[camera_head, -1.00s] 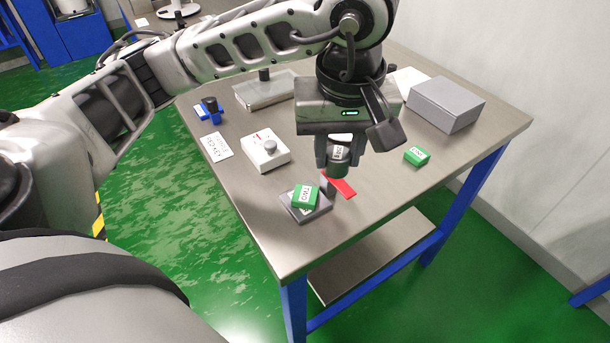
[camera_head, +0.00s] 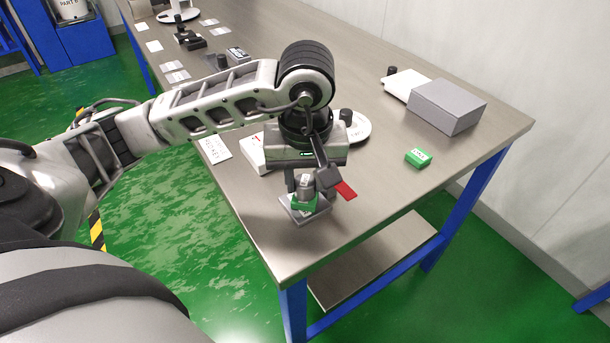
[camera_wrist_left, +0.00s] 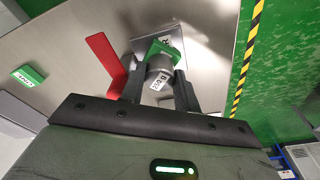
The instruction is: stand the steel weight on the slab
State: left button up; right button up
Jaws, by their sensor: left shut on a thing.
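The steel weight (camera_head: 306,184), a grey cylinder with a white label, is held in my left gripper (camera_head: 306,190). The weight also shows in the left wrist view (camera_wrist_left: 159,77) between the two fingers (camera_wrist_left: 158,92). Below it, a green labelled block (camera_head: 303,206) rests on the small grey slab (camera_head: 322,211) near the table's front left edge. In the left wrist view the green block (camera_wrist_left: 163,47) shows just beyond the weight. The fingers and weight cover much of the block and slab. I cannot tell whether the weight touches the block. My right gripper is out of view.
A red strip (camera_head: 346,190) lies right beside the slab. Another green block (camera_head: 417,157) and a grey box (camera_head: 447,105) stand to the right. A white device (camera_head: 252,152), partly hidden, and a round white dish (camera_head: 358,128) are behind my gripper. The table's front right is clear.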

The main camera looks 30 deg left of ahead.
pick_arm(q)
jog(key=shift+f, duration=0.15)
jog(key=o, duration=0.9)
jog(key=shift+c, duration=0.2)
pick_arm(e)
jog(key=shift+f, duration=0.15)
pick_arm(q)
jog(key=shift+r, duration=0.4)
notch_tip(320, 180, up, 12)
jog(key=s+p, duration=0.1)
jog(key=p, duration=0.1)
jog(key=shift+d+f, duration=0.25)
jog(key=shift+d, duration=0.2)
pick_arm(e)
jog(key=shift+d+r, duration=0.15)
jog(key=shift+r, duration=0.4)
pick_arm(q)
jog(key=shift+s, duration=0.1)
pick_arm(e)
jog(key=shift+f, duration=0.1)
